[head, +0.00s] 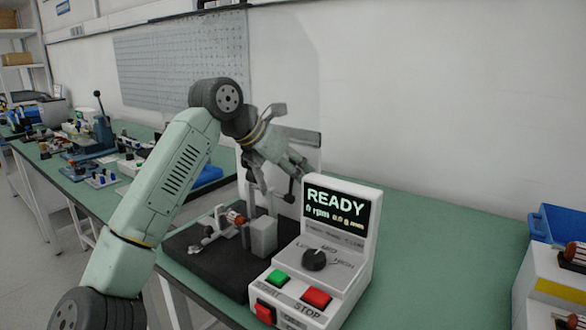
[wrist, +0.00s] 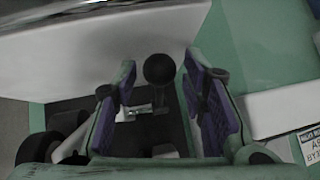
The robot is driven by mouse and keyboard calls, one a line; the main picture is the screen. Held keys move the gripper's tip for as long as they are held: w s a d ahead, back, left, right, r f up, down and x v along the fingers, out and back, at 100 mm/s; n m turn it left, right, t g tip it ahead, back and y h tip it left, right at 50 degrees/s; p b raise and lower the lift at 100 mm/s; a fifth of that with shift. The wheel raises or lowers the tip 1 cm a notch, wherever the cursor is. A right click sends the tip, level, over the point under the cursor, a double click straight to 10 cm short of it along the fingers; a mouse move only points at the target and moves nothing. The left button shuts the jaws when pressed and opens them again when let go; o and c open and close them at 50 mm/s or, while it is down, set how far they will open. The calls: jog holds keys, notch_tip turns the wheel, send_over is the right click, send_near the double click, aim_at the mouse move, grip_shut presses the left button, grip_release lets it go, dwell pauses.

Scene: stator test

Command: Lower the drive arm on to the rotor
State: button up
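The test stand has a black base (head: 185,250) on the green bench. The rotor (head: 236,217), with a copper-red middle, lies across its supports. Behind my gripper, a grey bar (head: 305,137) shows high above the base; it looks like part of the raised drive arm, most of which is hidden. My gripper (head: 274,182) is above the stand, fingers pointing down and to the right. In the wrist view, my gripper (wrist: 163,100) is open, and a black ball knob (wrist: 159,69) shows between its purple-padded fingers with gaps on both sides. I cannot tell whether the knob is at fingertip depth.
A white control box (head: 315,265) stands right of the stand, close to my gripper; its screen reads READY, 0 rpm. A blue bin (head: 556,228) and a white-yellow unit (head: 550,285) are at far right. Bench between is clear. The wall is behind.

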jog(key=shift+c, duration=0.5)
grip_shut()
dwell(0.4)
